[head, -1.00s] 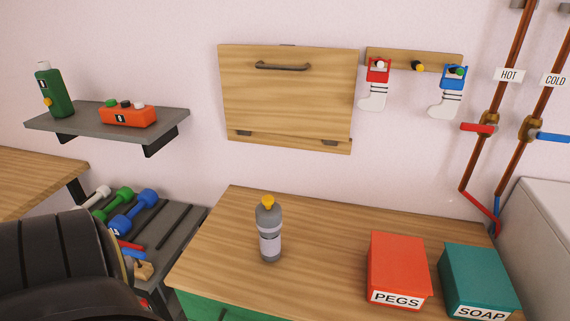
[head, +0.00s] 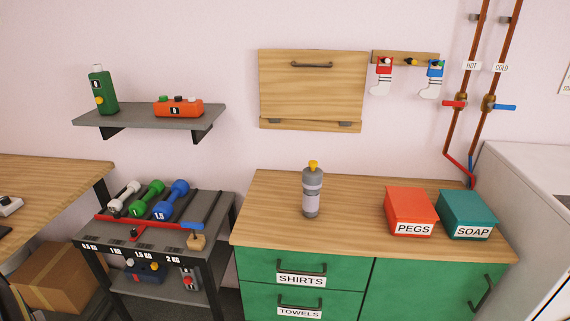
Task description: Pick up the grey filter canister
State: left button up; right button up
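The grey filter canister (head: 312,193) stands upright on the wooden top of the green cabinet. It looks like a grey bottle with a pale band and a yellow cap. It is near the back middle of the counter, left of the red box, with clear wood around it. Neither of my grippers is in the head view.
A red PEGS box (head: 410,211) and a teal SOAP box (head: 467,214) stand right of the canister. A dumbbell rack (head: 222,240) is left of the cabinet, below a grey wall shelf (head: 150,117). A folded wooden panel (head: 312,88) hangs behind the counter (head: 275,220).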

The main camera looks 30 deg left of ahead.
aim_at(312, 182)
jog(key=u, duration=0.9)
jog(key=i, duration=0.3)
